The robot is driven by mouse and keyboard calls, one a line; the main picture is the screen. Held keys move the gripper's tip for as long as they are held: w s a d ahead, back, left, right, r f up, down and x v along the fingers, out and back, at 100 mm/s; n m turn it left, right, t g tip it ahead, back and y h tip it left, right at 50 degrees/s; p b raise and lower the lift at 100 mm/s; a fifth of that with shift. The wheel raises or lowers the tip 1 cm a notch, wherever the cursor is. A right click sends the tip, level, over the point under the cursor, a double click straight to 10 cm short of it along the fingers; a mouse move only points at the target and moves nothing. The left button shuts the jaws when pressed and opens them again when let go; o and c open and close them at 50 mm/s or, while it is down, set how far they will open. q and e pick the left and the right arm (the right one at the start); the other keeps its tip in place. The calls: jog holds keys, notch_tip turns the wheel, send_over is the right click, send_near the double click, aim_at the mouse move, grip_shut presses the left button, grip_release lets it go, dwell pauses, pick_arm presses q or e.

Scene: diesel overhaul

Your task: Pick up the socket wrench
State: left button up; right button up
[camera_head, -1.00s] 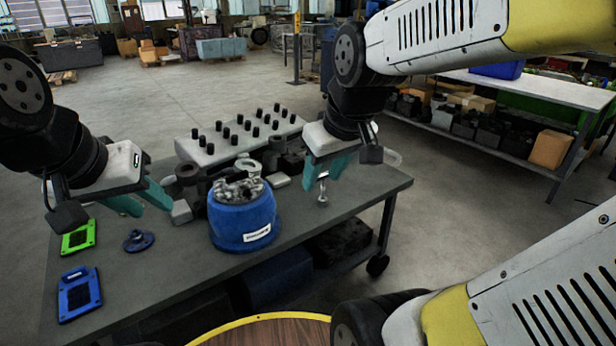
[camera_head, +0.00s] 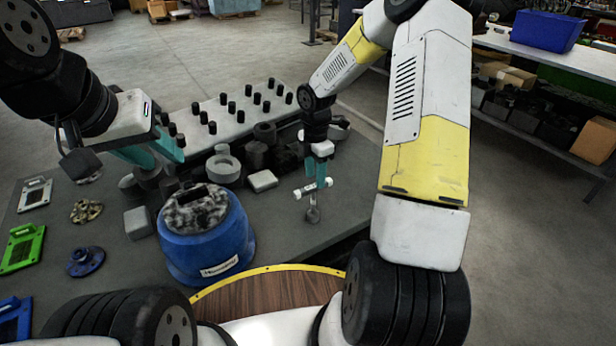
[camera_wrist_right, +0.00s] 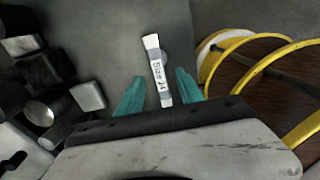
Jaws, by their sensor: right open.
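The socket wrench (camera_head: 313,214) stands upright on the table at the front right, with a pale crossbar at its top. In the right wrist view its crossbar (camera_wrist_right: 157,66) bears a "Size 14" label and reaches between the fingertips. My right gripper (camera_head: 315,184) is open and points down at the crossbar, one finger on each side. Whether the fingers touch it I cannot tell. The gripper also shows in the wrist view (camera_wrist_right: 160,85). My left gripper (camera_head: 168,162) is open and empty over the table's left part, away from the wrench.
A blue container (camera_head: 207,242) stands left of the wrench. Grey metal parts (camera_head: 222,168) and a block with black pegs (camera_head: 228,122) lie behind. A green frame (camera_head: 22,248) and a blue flanged part (camera_head: 85,261) lie at the left. A round wooden top (camera_head: 265,294) is in front.

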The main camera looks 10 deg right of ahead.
aim_at(314, 191)
jog(key=shift+w+f, duration=0.1)
jog(key=shift+f, duration=0.4)
jog(key=f, duration=0.7)
jog(key=shift+a, duration=0.2)
jog(key=shift+r, duration=0.1)
grip_shut()
dwell(0.6)
